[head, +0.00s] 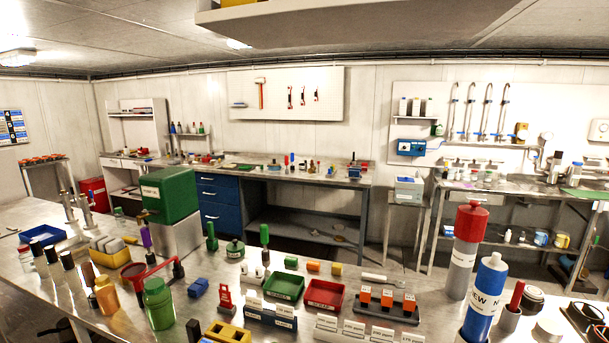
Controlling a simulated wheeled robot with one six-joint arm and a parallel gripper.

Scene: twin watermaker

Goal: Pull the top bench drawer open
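The bench drawers are a blue cabinet (219,213) under the left part of the long back bench (330,178). The top drawer (216,182) is the uppermost blue front, just under the bench top, with a light handle. It looks shut, flush with the drawers below it. A green box on a metal stand hides part of the cabinet's left side. My gripper is not in view.
A long metal table (100,300) crowded with bottles, trays and tools fills the foreground, between my camera and the cabinet. The green box (168,195) stands on it. Right of the cabinet is an open lower shelf (300,232).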

